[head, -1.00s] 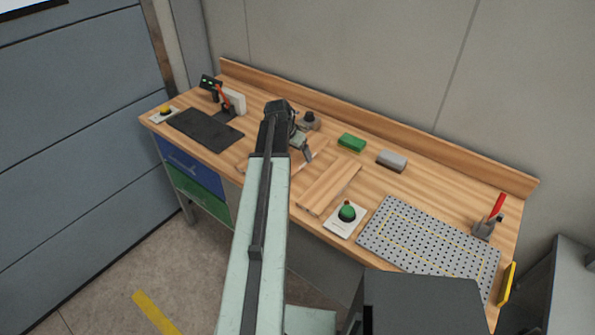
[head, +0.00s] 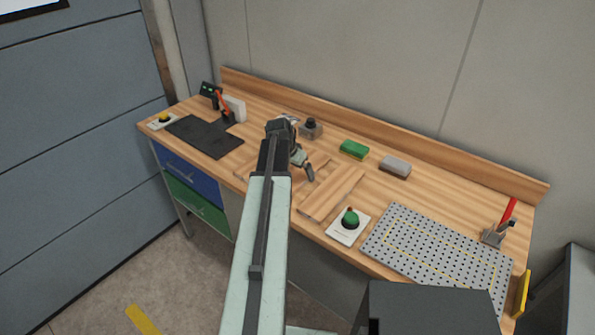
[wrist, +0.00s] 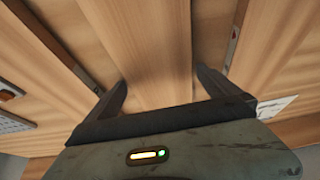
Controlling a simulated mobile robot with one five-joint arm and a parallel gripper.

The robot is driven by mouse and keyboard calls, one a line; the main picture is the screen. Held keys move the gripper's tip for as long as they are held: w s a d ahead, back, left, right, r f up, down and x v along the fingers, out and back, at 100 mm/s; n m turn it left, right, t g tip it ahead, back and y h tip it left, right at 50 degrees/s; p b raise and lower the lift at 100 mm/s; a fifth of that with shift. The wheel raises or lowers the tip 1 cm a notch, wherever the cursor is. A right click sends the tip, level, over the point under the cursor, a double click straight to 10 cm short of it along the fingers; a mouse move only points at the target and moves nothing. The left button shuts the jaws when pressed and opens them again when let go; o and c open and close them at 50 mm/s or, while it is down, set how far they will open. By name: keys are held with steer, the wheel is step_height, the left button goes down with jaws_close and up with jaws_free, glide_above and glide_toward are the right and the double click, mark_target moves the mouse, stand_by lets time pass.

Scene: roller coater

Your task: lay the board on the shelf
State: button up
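The board (wrist: 155,50) is a pale wooden plank. In the wrist view it runs between the two fingers of my gripper (wrist: 160,90), and its long edges meet both fingers, so the gripper looks shut on it. In the head view my gripper (head: 308,172) is low over the bench, and my arm hides most of the board. Wooden panels flank it; the right panel (head: 336,190) shows clearly, while the left panel (head: 250,166) is partly behind my arm. I cannot tell for sure which part is the shelf, nor whether the board touches it.
A white plate with a green button (head: 349,219) sits at the front edge, beside a perforated metal plate (head: 400,245). A green block (head: 354,150) and a grey block (head: 395,167) stand behind. A black mat (head: 204,137) lies left. A raised back rail borders the bench (head: 460,205).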

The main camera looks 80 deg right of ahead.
steer(key=p+v, duration=0.7)
steer(key=v, duration=0.1)
steer(key=shift+a, duration=0.15)
steer(key=shift+f, duration=0.1)
